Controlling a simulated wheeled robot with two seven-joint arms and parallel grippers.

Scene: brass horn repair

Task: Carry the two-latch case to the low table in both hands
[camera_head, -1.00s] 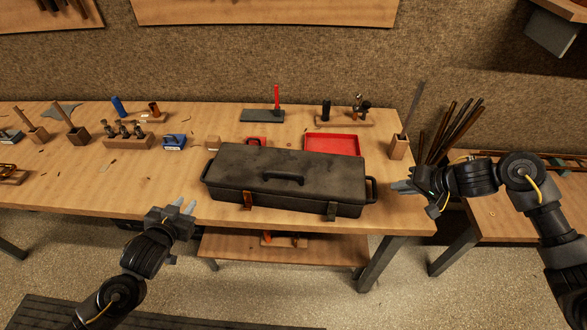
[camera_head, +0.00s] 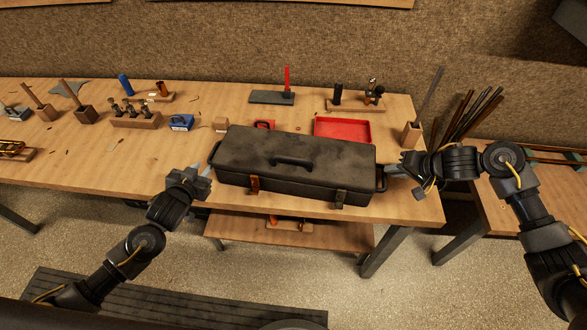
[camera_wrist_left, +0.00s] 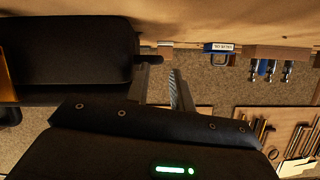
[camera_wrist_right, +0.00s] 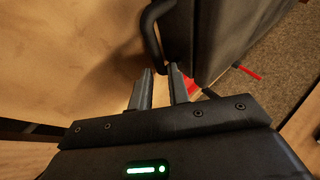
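The dark two-latch case (camera_head: 290,165) lies closed on the workbench, with a top handle and two front latches, one orange-brown and one dark. A side handle (camera_head: 381,178) sticks out at its right end. My left gripper (camera_head: 210,170) is at the case's left end; in the left wrist view its fingers (camera_wrist_left: 163,85) are apart, close to that end's handle (camera_wrist_left: 150,60). My right gripper (camera_head: 393,170) is beside the right handle; in the right wrist view its fingers (camera_wrist_right: 163,85) are open and empty, with the handle (camera_wrist_right: 150,30) just beyond the tips.
A second table (camera_head: 500,205) stands at the right, apart from the bench (camera_head: 110,170). A red tray (camera_head: 343,129), a red-handled tool on a dark plate (camera_head: 271,97) and wooden holders stand behind the case. A shelf (camera_head: 330,237) sits under the bench. A dark mat (camera_head: 150,305) lies on the floor.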

